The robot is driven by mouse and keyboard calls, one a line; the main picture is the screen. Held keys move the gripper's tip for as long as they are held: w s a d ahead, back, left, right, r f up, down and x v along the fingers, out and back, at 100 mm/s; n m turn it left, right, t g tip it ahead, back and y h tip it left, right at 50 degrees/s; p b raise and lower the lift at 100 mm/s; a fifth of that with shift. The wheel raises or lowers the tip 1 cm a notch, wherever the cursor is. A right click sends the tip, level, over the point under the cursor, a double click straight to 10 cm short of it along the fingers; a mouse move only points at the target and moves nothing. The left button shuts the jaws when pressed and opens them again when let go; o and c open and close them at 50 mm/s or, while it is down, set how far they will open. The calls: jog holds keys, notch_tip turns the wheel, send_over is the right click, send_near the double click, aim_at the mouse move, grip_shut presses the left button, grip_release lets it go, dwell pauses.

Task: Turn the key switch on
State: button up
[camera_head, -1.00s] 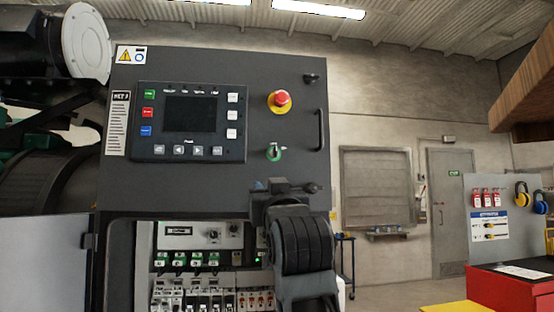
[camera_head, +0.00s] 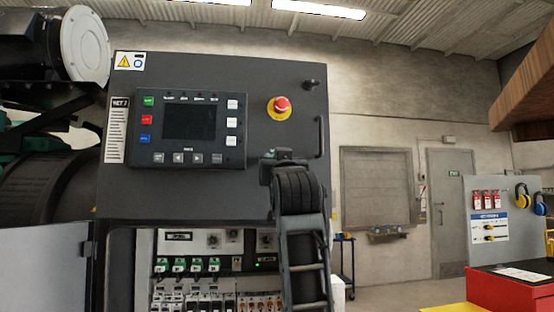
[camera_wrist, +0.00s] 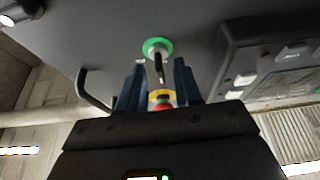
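The key switch (camera_wrist: 157,48) has a green ring with a dark key in it on the grey control panel (camera_head: 214,195). In the wrist view, which shows the panel upside down, it sits just ahead of my gripper (camera_wrist: 157,70). The two blue-grey fingers are apart, one on each side of the key's line, with nothing held between them. I cannot tell whether they touch the key. In the head view my gripper (camera_head: 283,158) is in front of the switch and hides nearly all of it.
A red emergency stop (camera_head: 281,106) on a yellow ring is above the switch and shows between the fingers in the wrist view. A dark handle (camera_head: 320,136) stands out to the right. A controller screen (camera_head: 188,122) is to the left. An open breaker compartment (camera_head: 195,265) lies below.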

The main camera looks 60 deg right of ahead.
grip_shut()
dwell(0.3)
jog(key=shift+m, duration=0.5)
jog(key=shift+w+a+r+m+g+h+b, duration=0.2)
jog(key=shift+m+g+b, duration=0.8)
jog(key=shift+m, duration=1.55)
jog(key=shift+s+d+f+m+g+h+b, duration=0.1)
jog(key=shift+m+g+h+b, duration=0.35)
jog(key=shift+m+g, duration=1.5)
jog(key=shift+w+a+r+m+g+h+b, duration=0.15)
jog(key=shift+m+g+b, duration=0.6)
jog(key=shift+m, duration=2.35)
jog(key=shift+d+f, duration=0.1)
jog(key=shift+d, duration=0.05)
